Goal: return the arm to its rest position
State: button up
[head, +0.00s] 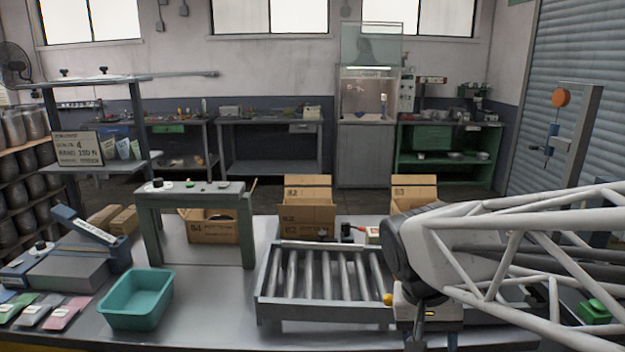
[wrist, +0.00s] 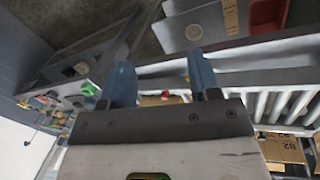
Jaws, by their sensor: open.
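My gripper (head: 432,341) is at the lower right in the head view, beside the right end of the roller rack (head: 262,300). Its white body and the arm above it hide part of what lies behind. In the wrist view my gripper (wrist: 162,80) shows two blue fingers set wide apart, with nothing held between them. The wrist view is tilted, with the rack's rollers (wrist: 275,106) at the right. My arm's white lattice link reaches in from the right edge of the head view.
A teal bin (head: 137,300) stands on the grey table (head: 215,310) at the left. A small grey stand (head: 193,197) is behind it. Cardboard boxes (head: 307,215) stand behind the rack. A post with an orange knob (head: 561,97) rises at the right. Bare tabletop lies between bin and rack.

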jog(key=s+n+t+y, duration=0.2)
jog(key=s+t, duration=0.1)
jog(key=s, duration=0.3)
jog(key=shift+s+r+n, duration=0.3)
jog(key=shift+r+n, duration=0.05)
jog(key=shift+n, duration=0.05)
dwell(1.0)
